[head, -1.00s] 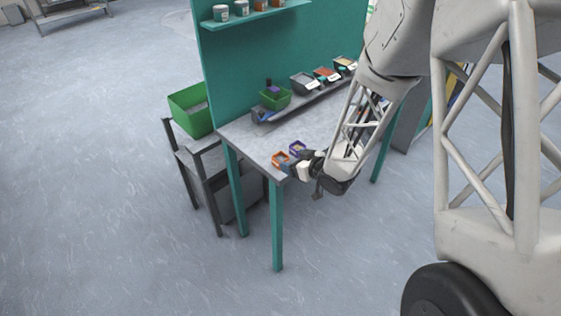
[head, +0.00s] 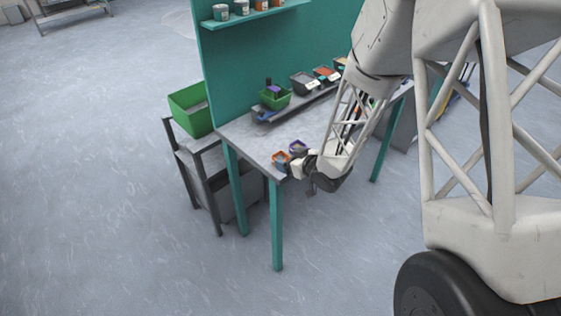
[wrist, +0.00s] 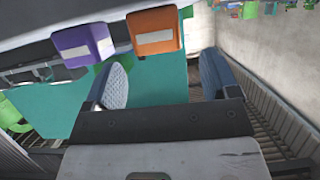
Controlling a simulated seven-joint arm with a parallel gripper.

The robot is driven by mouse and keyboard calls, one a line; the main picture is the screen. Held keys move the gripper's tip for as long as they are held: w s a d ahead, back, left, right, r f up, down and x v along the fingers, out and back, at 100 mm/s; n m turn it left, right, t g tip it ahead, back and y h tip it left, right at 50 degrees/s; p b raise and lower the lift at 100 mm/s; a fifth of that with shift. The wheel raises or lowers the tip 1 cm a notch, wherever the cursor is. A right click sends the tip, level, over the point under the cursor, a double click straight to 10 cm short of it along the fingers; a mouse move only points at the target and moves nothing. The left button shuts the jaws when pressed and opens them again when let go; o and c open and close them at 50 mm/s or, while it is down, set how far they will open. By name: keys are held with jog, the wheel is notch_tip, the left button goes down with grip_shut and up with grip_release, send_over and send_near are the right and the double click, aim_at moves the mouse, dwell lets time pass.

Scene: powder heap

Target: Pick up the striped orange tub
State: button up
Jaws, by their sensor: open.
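In the wrist view the orange tub (wrist: 153,32) shows an orange wall with a white patch; I cannot make out clear stripes. My gripper (wrist: 165,62) is open and empty, its two dark fingers apart, with the orange tub just beyond the fingertips.
The workbench (head: 243,135) has clear top to the left of the tubs. A raised rack at the back carries a green bin (head: 276,102) and several trays. A green back panel (head: 240,60) rises behind. A large green box (head: 190,108) stands on a side stand at left.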

aim_at(276, 155)
jog(key=shift+x, duration=2.55)
jog(key=shift+f, duration=0.2)
jog(key=c, duration=1)
jog(key=shift+c, duration=0.2)
jog(key=shift+r, duration=0.1)
jog(key=shift+r, duration=1.5)
jog(key=shift+s+d+r, duration=0.1)
jog(key=shift+s+r, duration=0.1)
jog(key=shift+r, duration=0.05)
jog(key=s+d+r, duration=0.1)
jog(key=s+d, duration=0.3)
jog(key=s, duration=1.1)
jog(key=shift+d+r, duration=0.15)
